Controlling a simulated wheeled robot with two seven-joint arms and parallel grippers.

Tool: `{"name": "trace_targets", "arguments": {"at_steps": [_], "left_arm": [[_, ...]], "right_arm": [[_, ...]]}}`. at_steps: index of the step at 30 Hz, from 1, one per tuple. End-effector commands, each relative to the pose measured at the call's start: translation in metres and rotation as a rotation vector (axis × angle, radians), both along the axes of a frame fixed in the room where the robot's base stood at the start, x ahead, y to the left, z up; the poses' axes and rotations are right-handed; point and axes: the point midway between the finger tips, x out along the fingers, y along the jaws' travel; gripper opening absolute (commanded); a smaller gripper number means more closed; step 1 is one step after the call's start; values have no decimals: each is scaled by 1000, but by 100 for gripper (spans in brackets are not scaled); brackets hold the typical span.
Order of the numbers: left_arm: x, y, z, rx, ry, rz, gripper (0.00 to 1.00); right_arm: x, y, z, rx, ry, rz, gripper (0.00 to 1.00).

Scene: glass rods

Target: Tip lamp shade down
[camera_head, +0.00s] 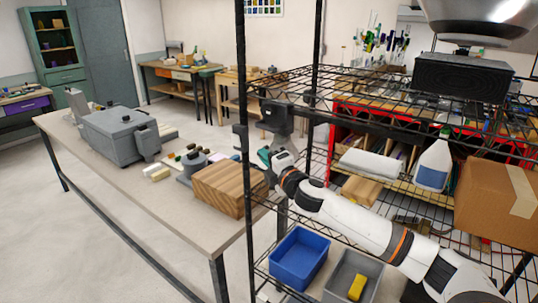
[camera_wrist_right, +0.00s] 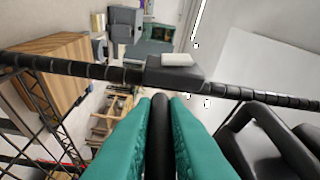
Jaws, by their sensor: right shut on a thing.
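My right gripper (camera_head: 265,156) reaches in from the lower right to the shelf's front post. Its teal fingers show in the right wrist view (camera_wrist_right: 158,112), closed on a slim black bar (camera_wrist_right: 159,145) between them. A black looped part (camera_wrist_right: 268,140) is right of the fingers in the wrist view. My left gripper is not in view.
The black shelf post (camera_head: 245,150) stands close beside the gripper. A wooden block (camera_head: 222,188) and grey machine (camera_head: 120,132) are on the table at left. A blue bin (camera_head: 300,257) is below; a spray bottle (camera_head: 434,165) and cardboard box (camera_head: 497,205) are at right.

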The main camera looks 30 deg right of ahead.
Motion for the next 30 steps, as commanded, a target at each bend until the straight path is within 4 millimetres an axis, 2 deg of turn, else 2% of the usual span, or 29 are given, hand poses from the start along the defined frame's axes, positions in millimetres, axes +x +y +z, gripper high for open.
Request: {"name": "trace_targets", "arguments": {"at_steps": [1,3,19,20,23,30], "left_arm": [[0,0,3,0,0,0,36],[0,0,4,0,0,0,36],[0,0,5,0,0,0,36],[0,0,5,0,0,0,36],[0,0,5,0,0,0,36],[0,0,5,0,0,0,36]], "right_arm": [[0,0,7,-4,-8,-1,0],[-1,1,9,-5,-9,-2,0],[-1,2,13,-6,-17,-3,0],[-1,2,14,-6,-17,-3,16],[-1,2,13,-5,-15,-2,32],[-1,2,9,-3,-9,-1,34]]}}
